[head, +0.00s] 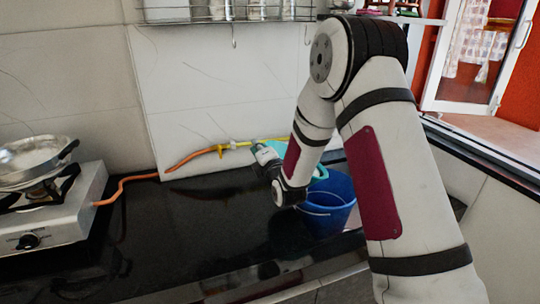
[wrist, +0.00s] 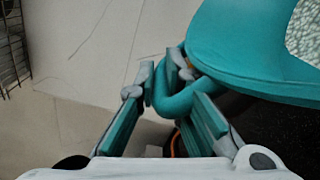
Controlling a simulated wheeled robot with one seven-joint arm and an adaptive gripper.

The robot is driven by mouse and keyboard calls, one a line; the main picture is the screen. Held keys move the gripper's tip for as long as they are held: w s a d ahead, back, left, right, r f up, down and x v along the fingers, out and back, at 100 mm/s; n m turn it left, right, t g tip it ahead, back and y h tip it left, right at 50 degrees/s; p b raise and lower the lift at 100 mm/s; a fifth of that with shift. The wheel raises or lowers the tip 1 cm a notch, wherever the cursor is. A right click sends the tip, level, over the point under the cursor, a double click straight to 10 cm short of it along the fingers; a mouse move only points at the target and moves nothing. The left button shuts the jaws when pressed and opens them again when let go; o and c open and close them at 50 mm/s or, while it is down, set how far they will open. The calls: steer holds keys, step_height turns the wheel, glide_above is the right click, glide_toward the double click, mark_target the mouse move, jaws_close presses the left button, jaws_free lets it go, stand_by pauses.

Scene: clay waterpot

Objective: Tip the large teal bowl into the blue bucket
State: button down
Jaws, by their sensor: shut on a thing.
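The large teal bowl (head: 320,172) is mostly hidden behind my arm in the head view; part of its edge shows just above the bucket. In the wrist view the bowl (wrist: 245,50) fills the upper right, with a speckled pale area inside its rim. My gripper (wrist: 168,98) is shut on the bowl's looped teal handle, which passes between its fingers. The blue bucket (head: 326,208) stands on the black counter, partly covered by my arm. How far the bowl is tilted and what it holds cannot be told.
A stove (head: 52,215) with a metal pan (head: 35,160) stands at the left on the black counter (head: 190,225). An orange hose (head: 130,180) runs along the wall. A wire rack (head: 230,12) hangs above. The counter between stove and bucket is clear.

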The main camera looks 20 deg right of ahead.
steer(key=shift+d+r+m, duration=0.7)
steer(key=shift+d+r, duration=0.05)
steer(key=shift+d, duration=0.05)
stand_by(0.5)
steer(key=shift+d+r, duration=0.1)
stand_by(0.4)
steer(key=shift+w+d+r+m+p, duration=0.1)
steer(key=shift+d+r+m+p, duration=0.35)
steer(key=shift+d+r+m, duration=0.35)
steer(key=shift+d+f, duration=0.1)
steer(key=shift+d, duration=0.15)
stand_by(0.9)
steer(key=shift+d+r+m, duration=0.3)
steer(key=shift+d+r, duration=0.35)
steer(key=shift+d, duration=0.3)
steer(key=shift+d, duration=0.15)
stand_by(0.8)
